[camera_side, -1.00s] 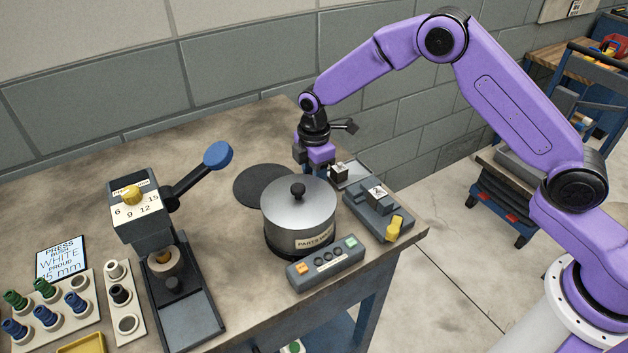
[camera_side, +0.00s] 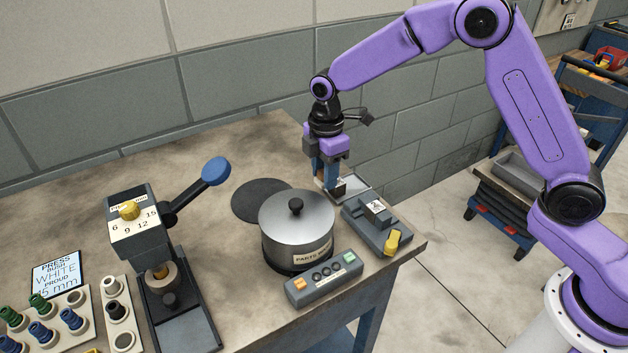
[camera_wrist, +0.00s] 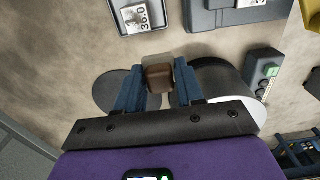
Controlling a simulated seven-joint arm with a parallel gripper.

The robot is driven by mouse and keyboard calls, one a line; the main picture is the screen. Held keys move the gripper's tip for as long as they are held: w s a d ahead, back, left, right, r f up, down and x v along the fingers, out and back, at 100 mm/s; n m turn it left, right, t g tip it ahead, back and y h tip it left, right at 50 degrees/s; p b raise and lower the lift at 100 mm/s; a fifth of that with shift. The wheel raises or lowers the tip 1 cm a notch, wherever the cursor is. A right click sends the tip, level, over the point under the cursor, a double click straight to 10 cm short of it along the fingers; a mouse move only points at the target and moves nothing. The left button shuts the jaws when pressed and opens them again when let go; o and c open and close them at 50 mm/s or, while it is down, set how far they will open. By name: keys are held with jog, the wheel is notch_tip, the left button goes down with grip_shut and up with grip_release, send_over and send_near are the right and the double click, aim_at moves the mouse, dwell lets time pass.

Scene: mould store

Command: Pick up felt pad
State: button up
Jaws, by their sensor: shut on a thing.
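My gripper (camera_side: 328,181) is above the bench just behind the lidded metal pot (camera_side: 296,232), beside a small grey tray (camera_side: 357,184). In the wrist view its blue fingers (camera_wrist: 160,88) are shut on a small brown block, which I take to be the felt pad (camera_wrist: 160,78). The block sits between the fingertips, with a darker front face. In the side view the fingers mostly hide it, and I cannot tell its clearance above the bench.
A flat dark disc (camera_side: 261,200) lies left of the pot. A control box (camera_side: 324,278) stands in front, and a grey fixture with a yellow knob (camera_side: 378,226) stands right. A lever press (camera_side: 160,270) and bush racks (camera_side: 118,310) are at the left. The back left bench is clear.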

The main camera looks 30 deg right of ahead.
jog(key=s+d+r, duration=0.3)
jog(key=s+r, duration=0.2)
jog(key=s, duration=0.5)
jog(key=shift+d+r, duration=0.3)
jog(key=shift+r, duration=0.1)
jog(key=shift+o, duration=1)
jog(key=shift+c, duration=0.5)
